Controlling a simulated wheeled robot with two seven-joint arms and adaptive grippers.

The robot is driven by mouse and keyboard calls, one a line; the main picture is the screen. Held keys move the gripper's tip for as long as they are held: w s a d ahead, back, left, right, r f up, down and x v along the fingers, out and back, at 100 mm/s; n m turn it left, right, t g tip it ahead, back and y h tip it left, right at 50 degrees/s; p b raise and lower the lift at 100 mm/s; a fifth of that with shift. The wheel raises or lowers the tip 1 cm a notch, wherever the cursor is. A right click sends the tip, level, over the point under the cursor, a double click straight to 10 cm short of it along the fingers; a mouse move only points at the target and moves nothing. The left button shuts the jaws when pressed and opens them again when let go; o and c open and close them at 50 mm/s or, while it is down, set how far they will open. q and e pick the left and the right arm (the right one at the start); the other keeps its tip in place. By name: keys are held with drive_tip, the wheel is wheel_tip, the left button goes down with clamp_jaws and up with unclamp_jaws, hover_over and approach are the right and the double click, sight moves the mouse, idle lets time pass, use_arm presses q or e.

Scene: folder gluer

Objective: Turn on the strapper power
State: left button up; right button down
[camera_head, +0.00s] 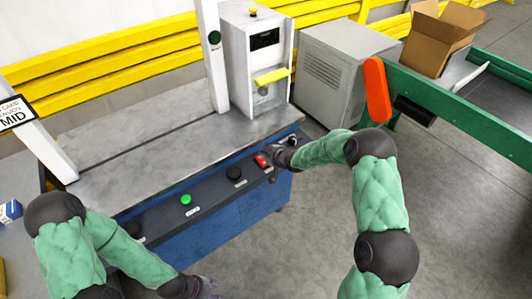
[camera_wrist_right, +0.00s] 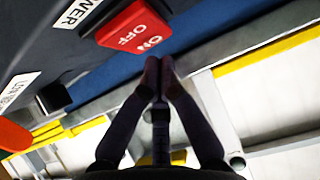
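The strapper (camera_head: 165,160) is a grey-topped table with a blue base and a dark front panel. The red power switch (camera_head: 262,161) sits near the right end of that panel. In the right wrist view the red switch (camera_wrist_right: 135,28) shows OFF and ON lettering, beside a white label (camera_wrist_right: 75,12) ending in "WER". My right gripper (camera_head: 274,153) is at the switch; in its wrist view the fingertips (camera_wrist_right: 160,66) meet, with nothing visible between them, close to the ON end. Contact cannot be told. My left gripper (camera_head: 208,287) is low at the bottom edge, its fingers unclear.
The panel also has a black knob (camera_head: 234,173) and a green button (camera_head: 186,199). A white control tower (camera_head: 240,75) stands behind. To the right are a grey cabinet (camera_head: 335,70), a green conveyor (camera_head: 450,110) and a cardboard box (camera_head: 440,40). Floor is clear at lower right.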

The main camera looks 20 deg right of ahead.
drive_tip(key=shift+w+f, duration=0.1)
drive_tip(key=shift+f, duration=0.25)
drive_tip(key=g+p, duration=0.1)
drive_tip(key=p, duration=0.2)
drive_tip(key=shift+w+a+f, duration=0.1)
drive_tip(key=shift+w+a, duration=0.1)
drive_tip(key=shift+w+h+p, duration=0.1)
drive_tip(key=shift+h+p, duration=0.2)
drive_tip(key=shift+p, duration=0.1)
drive_tip(key=shift+f+g, duration=0.25)
drive_tip(key=shift+g, duration=0.05)
drive_tip(key=shift+f, duration=0.1)
